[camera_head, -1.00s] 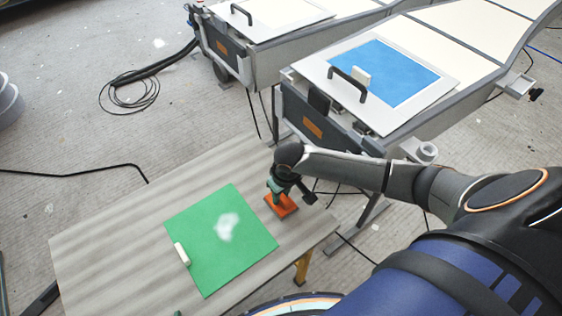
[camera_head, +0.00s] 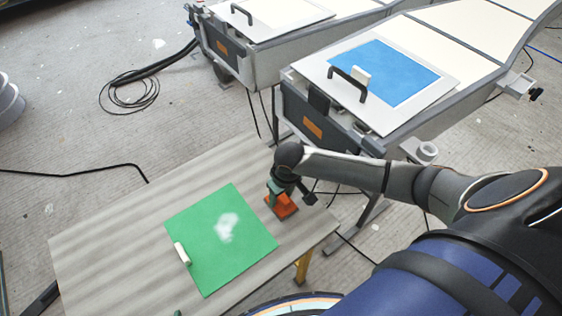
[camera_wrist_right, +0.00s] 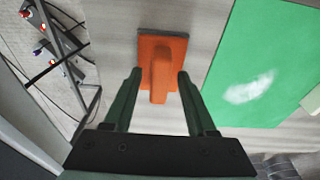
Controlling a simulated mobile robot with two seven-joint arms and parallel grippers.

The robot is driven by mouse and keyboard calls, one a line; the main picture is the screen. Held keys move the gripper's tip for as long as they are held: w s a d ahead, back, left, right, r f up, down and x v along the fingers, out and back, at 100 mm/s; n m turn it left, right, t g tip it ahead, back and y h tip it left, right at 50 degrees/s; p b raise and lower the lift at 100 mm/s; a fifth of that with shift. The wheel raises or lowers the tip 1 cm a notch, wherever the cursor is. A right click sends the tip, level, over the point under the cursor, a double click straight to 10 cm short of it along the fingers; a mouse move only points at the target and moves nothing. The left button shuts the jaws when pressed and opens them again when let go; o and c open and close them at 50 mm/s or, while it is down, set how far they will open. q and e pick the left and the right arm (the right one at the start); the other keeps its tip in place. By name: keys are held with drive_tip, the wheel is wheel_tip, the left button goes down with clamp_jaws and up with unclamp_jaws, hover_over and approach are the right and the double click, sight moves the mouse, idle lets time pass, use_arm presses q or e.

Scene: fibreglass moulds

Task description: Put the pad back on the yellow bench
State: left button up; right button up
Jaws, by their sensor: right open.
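The orange pad (camera_head: 291,210) with its raised grip lies flat on the bench (camera_head: 110,240), which has a grey streaked top and a yellow leg (camera_head: 302,266). The pad is to the right of the green sheet, near the bench's right end. My right gripper (camera_wrist_right: 159,75) is open over the pad. In the right wrist view the pad's orange grip (camera_wrist_right: 160,82) stands between the two green fingers, with a gap on each side. A small green tip at the bottom edge of the head view may be my left gripper; its state does not show.
A green sheet (camera_head: 215,250) with a white patch and a pale block (camera_head: 182,254) lies on the bench. Behind are grey moulds, one bearing a white plate (camera_head: 440,85) with a blue square (camera_head: 400,75) and a black handle (camera_head: 347,84). The bench's left part is clear.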

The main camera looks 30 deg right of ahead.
sight(284, 200)
use_arm(q)
drive_tip(key=shift+r+p, duration=0.8)
drive_tip(key=shift+r, duration=0.1)
use_arm(e)
wheel_tip(284, 200, up, 12)
drive_tip(key=s, duration=0.2)
drive_tip(key=a+f+t+y, duration=0.1)
drive_tip(key=a+f, duration=0.1)
drive_tip(key=a, duration=0.1)
drive_tip(key=s+a+f+t+y, duration=0.1)
drive_tip(key=a+f, duration=0.2)
drive_tip(key=s+a+f+n+t+y, duration=0.1)
drive_tip(key=a+f, duration=0.1)
drive_tip(key=a, duration=0.1)
drive_tip(key=shift+s+a+f+y, duration=0.2)
drive_tip(key=shift+a+f+y, duration=0.05)
drive_tip(key=shift+a+y, duration=0.1)
drive_tip(key=s+f+t, duration=0.2)
drive_tip(key=s, duration=0.1)
drive_tip(key=shift+a+f, duration=0.1)
drive_tip(key=shift+a, duration=0.1)
drive_tip(key=s+d+t, duration=0.1)
drive_tip(key=s, duration=0.1)
drive_tip(key=s+d+f+h, duration=0.1)
drive_tip(key=s, duration=0.1)
drive_tip(key=s+d+t, duration=0.1)
drive_tip(key=shift+s+f+t+h, duration=0.25)
drive_tip(key=shift+s+f+t, duration=0.05)
drive_tip(key=shift+s+f, duration=0.1)
